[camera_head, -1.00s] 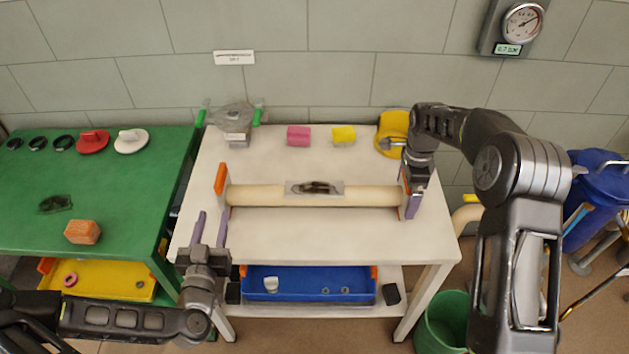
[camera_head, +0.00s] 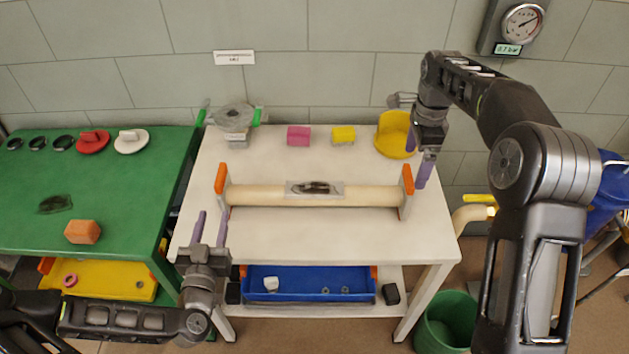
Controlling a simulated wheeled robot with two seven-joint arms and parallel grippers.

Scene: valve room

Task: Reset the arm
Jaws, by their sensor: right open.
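My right gripper (camera_head: 418,168) is open and empty, raised near the right edge of the white table (camera_head: 320,237), close to the yellow round container (camera_head: 396,137). Its purple fingers are apart, just right of the pipe's right orange-topped holder (camera_head: 406,187). My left gripper (camera_head: 210,230) is open and empty over the table's front left edge, its two purple fingers pointing away from me. The cream pipe (camera_head: 260,195) lies across the table between two orange-topped holders, with a grey plate with a dark patch (camera_head: 315,188) at its middle.
A pink block (camera_head: 298,136), a yellow block (camera_head: 343,135) and a grey fixture with green handles (camera_head: 236,122) stand at the table's back. A green table (camera_head: 110,190) is left. A blue tray (camera_head: 310,284) is below. A green bin (camera_head: 447,320) and blue barrel stand right.

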